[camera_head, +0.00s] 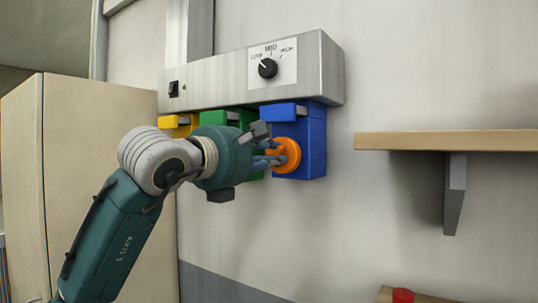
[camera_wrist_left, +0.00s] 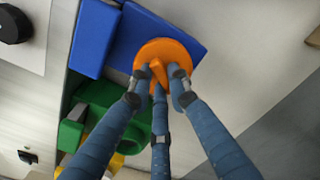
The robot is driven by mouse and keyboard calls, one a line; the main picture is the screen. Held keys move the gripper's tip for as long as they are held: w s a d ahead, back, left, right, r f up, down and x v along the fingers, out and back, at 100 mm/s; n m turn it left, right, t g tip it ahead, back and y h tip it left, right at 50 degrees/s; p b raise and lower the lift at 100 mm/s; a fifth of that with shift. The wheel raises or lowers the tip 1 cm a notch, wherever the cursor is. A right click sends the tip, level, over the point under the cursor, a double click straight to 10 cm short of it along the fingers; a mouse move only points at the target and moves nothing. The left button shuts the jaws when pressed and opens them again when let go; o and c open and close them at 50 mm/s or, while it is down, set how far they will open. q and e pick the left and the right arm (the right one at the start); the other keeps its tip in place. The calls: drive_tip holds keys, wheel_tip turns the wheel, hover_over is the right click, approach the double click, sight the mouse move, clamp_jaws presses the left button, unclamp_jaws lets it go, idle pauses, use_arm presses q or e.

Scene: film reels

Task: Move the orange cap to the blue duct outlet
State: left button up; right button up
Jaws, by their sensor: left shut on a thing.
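The orange cap (camera_head: 286,155) is a round disc with a grip ridge. It is at the front face of the blue duct outlet (camera_head: 313,140), a box under the grey wall unit. My left gripper (camera_head: 270,155) is shut on the cap. In the left wrist view its blue fingers (camera_wrist_left: 160,88) close around the ridge of the cap (camera_wrist_left: 168,50), and the disc covers part of the blue outlet (camera_wrist_left: 120,45). I cannot tell whether the cap is fully seated against the outlet. My right gripper is not in view.
The grey wall unit (camera_head: 220,80) carries a dial (camera_head: 268,68) and a switch. Green (camera_head: 220,117) and yellow (camera_head: 172,122) outlets sit left of the blue one, partly hidden by my arm. A wooden shelf (camera_head: 450,140) juts out at right. Bare wall lies between.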

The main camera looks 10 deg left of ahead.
use_arm(q)
drive_tip(key=shift+r, duration=0.1)
drive_tip(key=o, duration=0.9)
drive_tip(key=v, duration=1.2)
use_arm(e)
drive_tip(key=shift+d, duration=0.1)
